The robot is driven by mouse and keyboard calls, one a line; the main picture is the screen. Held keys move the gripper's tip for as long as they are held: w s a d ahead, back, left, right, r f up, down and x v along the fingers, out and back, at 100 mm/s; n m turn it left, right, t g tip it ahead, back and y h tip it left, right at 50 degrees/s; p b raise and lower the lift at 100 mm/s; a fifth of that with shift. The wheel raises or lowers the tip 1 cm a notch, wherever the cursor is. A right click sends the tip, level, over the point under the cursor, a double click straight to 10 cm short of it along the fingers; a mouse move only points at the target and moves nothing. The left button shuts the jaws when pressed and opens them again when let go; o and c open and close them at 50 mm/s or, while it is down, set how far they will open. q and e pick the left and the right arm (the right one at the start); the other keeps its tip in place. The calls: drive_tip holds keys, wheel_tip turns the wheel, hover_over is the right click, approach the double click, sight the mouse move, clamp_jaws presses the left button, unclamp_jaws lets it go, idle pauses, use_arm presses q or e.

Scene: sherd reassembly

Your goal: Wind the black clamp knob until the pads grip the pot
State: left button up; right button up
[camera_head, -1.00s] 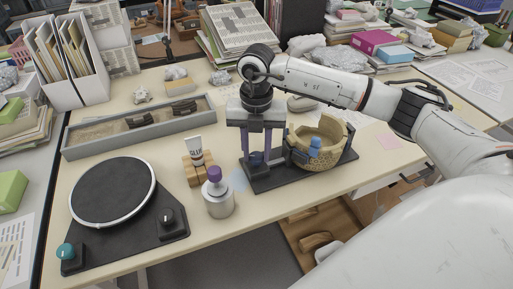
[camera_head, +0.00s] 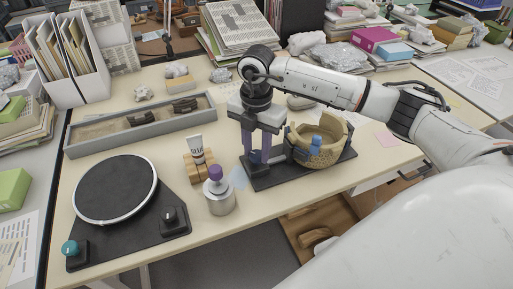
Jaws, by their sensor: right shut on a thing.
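The tan pot (camera_head: 322,158), with a broken, uneven rim, sits on the clamp's black base (camera_head: 279,178) right of the table's middle. A blue pad (camera_head: 315,146) shows against the pot's near side. A dark clamp part stands at the pot's left; whether every pad touches is too small to tell. My right gripper (camera_head: 259,158) points down over the left end of the clamp, left of the pot. It is shut on the black clamp knob, which is mostly hidden between its fingers. My left gripper is not in view.
A black turntable (camera_head: 116,189) stands at the left front. A silver jar with a purple lid (camera_head: 219,196) and a glue tube (camera_head: 196,149) on a wooden block stand just left of the clamp. A grey sand tray (camera_head: 190,117) lies behind them.

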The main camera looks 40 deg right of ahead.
sight(257, 154)
drive_tip(key=shift+w+d+r, duration=0.1)
drive_tip(key=o, duration=1.1)
drive_tip(key=shift+c, duration=0.2)
wheel_tip(257, 154, up, 10)
drive_tip(key=shift+r, duration=0.15)
